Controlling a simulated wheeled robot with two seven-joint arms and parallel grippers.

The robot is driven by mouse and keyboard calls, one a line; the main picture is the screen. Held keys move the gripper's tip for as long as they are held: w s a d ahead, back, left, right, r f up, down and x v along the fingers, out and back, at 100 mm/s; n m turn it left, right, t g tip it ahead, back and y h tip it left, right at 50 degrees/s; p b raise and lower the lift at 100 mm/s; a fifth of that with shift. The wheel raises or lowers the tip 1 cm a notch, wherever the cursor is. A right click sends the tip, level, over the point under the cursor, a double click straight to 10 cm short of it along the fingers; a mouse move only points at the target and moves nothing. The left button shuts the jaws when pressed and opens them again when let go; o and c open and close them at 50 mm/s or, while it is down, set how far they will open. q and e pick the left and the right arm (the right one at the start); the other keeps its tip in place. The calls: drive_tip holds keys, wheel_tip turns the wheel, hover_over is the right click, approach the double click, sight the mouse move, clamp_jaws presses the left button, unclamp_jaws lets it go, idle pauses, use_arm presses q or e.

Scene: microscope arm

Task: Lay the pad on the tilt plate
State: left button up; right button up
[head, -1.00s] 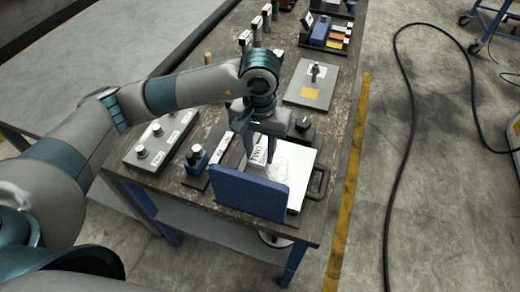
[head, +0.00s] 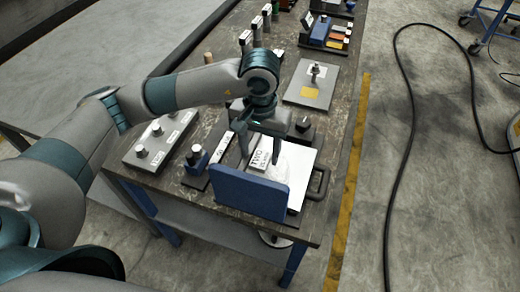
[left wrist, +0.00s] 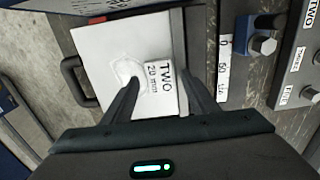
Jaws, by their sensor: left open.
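A white pad (head: 264,161) marked "TWO 20 mm" lies on a white plate (head: 302,165), which I take for the tilt plate; it has a dark handle on its right side. In the left wrist view the pad (left wrist: 160,77) lies flat on the plate (left wrist: 110,42), beside and partly over a pale round patch. My left gripper (head: 260,152) is open above the plate, with its fingers either side of the pad; these fingers also show in the left wrist view (left wrist: 161,84). I cannot tell if they touch it. My right gripper is not in view.
A blue upright panel (head: 248,192) stands at the plate's near side. A small blue clamp block (head: 196,160) and a grey box with knobs (head: 158,145) are to the left. A grey plate with a yellow square (head: 312,85) lies beyond.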

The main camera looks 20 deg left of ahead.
sight(260, 159)
use_arm(q)
drive_tip(key=shift+r+p, duration=0.7)
drive_tip(key=shift+p, duration=0.45)
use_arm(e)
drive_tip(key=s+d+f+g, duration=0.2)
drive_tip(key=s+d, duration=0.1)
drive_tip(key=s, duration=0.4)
use_arm(q)
drive_tip(key=shift+r+b, duration=0.2)
drive_tip(key=shift+b, duration=0.1)
wheel_tip(260, 159, up, 12)
drive_tip(key=b, duration=0.3)
drive_tip(key=shift+f, duration=0.25)
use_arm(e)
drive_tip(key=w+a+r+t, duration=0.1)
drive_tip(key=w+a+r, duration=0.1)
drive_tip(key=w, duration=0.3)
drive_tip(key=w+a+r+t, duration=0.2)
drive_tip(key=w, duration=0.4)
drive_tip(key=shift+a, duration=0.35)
